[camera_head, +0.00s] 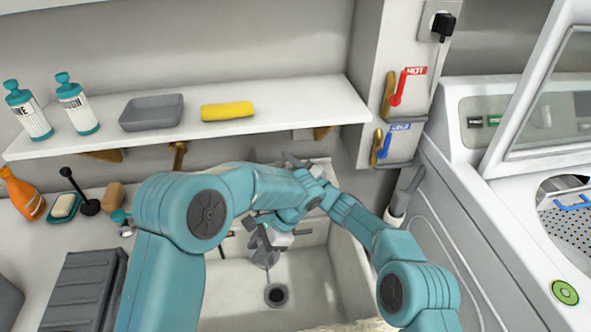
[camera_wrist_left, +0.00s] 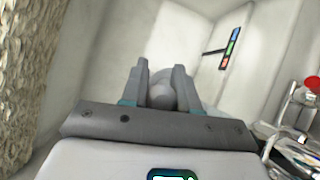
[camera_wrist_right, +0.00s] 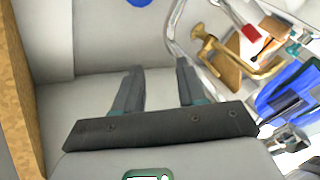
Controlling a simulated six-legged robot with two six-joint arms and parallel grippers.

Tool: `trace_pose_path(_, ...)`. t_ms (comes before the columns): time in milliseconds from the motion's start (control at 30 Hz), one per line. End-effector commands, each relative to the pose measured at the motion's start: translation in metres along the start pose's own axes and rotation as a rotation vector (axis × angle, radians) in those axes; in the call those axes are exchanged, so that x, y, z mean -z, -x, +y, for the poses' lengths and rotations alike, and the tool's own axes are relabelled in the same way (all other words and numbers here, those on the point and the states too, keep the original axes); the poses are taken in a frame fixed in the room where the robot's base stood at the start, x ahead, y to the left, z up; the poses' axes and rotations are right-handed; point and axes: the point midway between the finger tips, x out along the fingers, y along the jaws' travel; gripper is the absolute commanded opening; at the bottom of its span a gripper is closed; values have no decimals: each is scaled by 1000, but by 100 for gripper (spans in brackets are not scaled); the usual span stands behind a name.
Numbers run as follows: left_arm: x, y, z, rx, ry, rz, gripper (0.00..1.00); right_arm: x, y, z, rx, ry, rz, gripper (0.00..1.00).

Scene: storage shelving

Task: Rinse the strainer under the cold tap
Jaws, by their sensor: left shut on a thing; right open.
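The strainer is hard to make out. A grey rounded piece (camera_wrist_left: 162,95) sits between the fingers of my left gripper (camera_wrist_left: 160,88) in the left wrist view, probably its handle. In the head view my left gripper (camera_head: 263,247) hangs low over the sink (camera_head: 315,280), shut on that piece; a pale, thin shape shows just below it, above the drain. My right gripper (camera_head: 294,160) is higher, near the sink's back edge, partly hidden by the crossed arms. Its fingers (camera_wrist_right: 157,85) are apart and empty. The cold tap's blue lever (camera_head: 384,147) is on the right wall panel.
The red hot lever (camera_head: 398,88) is just above the cold one. A shelf (camera_head: 270,115) crosses behind, bearing two bottles, a grey tray (camera_head: 151,112) and a yellow roll (camera_head: 227,111). An orange bottle (camera_head: 22,194) and a soap dish stand left of the sink.

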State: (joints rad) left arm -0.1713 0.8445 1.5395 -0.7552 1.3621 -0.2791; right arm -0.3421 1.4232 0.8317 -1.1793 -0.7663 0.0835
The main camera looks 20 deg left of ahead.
Motion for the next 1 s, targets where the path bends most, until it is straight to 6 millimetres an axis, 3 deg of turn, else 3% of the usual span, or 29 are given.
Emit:
trace_pose_path(100,0,0,0,0,0,0,0,-15,24,-22,-22,-287,5,40)
trace_pose_path(233,0,0,0,0,0,0,0,-33,59,-34,-85,-552,-18,40)
trace_pose_path(400,0,0,0,0,0,0,0,-54,103,-39,-172,-747,-75,40)
trace_pose_path(500,0,0,0,0,0,0,0,-62,122,-32,-201,-776,-104,40)
trace_pose_path(667,0,0,0,0,0,0,0,-66,120,-21,-218,-767,-100,40)
trace_pose_path(1000,0,0,0,0,0,0,0,-75,63,-13,-217,-763,-99,40)
